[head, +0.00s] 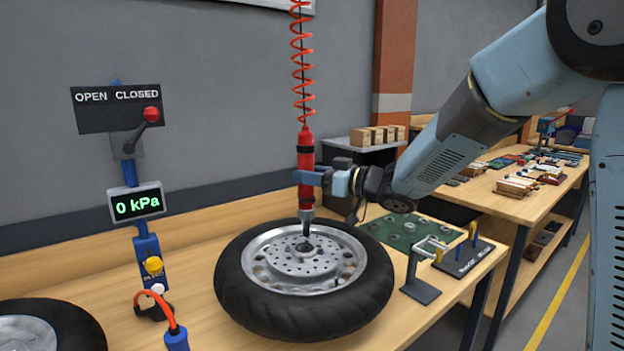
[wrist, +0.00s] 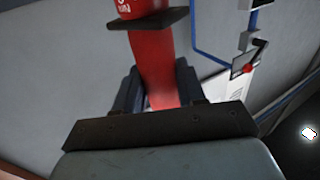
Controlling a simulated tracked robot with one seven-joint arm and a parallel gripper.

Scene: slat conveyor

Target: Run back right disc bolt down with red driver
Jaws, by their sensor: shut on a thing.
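The red driver (head: 305,160) hangs upright from a coiled red hose. My gripper (head: 308,178) is shut around its body. In the wrist view the red driver (wrist: 158,65) stands between the dark fingers of my gripper (wrist: 158,90). The driver's tip points down over the back part of the brake disc (head: 302,262), near the hub; I cannot tell whether it touches a bolt. The disc lies on a wheel with a black tire (head: 262,312), flat on the bench. The back right disc bolt is too small to make out.
A valve stand with an OPEN CLOSED sign (head: 117,109) and a 0 kPa display (head: 137,203) rises left of the wheel. A second tire (head: 75,325) lies front left. A small metal stand (head: 422,290) and a green mat (head: 400,235) sit right of the wheel.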

